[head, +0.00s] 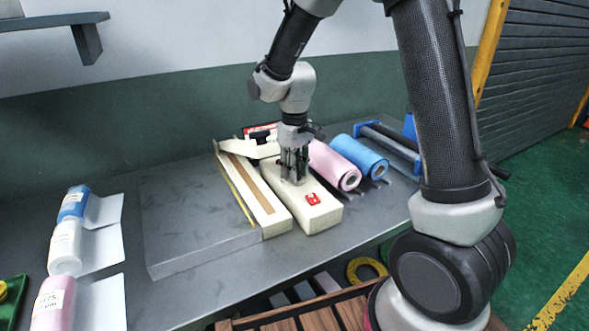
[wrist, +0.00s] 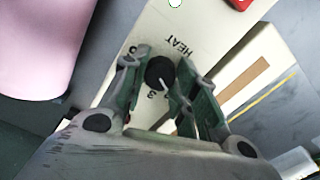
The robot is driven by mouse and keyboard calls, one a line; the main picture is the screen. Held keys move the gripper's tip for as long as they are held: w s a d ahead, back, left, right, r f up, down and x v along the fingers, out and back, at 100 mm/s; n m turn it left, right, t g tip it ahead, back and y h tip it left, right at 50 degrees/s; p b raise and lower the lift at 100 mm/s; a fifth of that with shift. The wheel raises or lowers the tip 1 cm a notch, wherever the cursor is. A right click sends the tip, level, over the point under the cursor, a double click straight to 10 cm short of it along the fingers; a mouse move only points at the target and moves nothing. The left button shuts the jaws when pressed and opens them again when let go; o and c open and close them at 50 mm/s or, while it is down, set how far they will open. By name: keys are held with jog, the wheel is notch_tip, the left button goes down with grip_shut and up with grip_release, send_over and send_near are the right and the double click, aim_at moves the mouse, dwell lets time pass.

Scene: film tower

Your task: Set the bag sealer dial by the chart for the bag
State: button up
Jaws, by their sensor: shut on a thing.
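The cream bag sealer (head: 322,218) sits on the grey bench, with a red switch (head: 312,198) on its top and a sealing bar on its left. My gripper (head: 293,178) points down at the sealer's top. In the wrist view the black dial (wrist: 159,72) is between my fingers (wrist: 162,68), which are shut on it. Its white pointer line points toward the lower right of that picture. The word HEAT and a 3 show beside it; other marks are partly hidden by the fingers.
Pink (head: 335,166) and blue (head: 358,156) film rolls lie right of the sealer, near a blue-ended roller frame (head: 388,148). Labelled blue (head: 72,204), white (head: 64,248) and pink (head: 52,304) rolls line the left. A grey slab (head: 190,225) adjoins the sealer.

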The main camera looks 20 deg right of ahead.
jog(key=shift+m, duration=0.8)
jog(key=o, duration=1)
jog(key=shift+o, duration=0.2)
jog(key=shift+r, duration=0.1)
notch_tip(320, 180, up, 12)
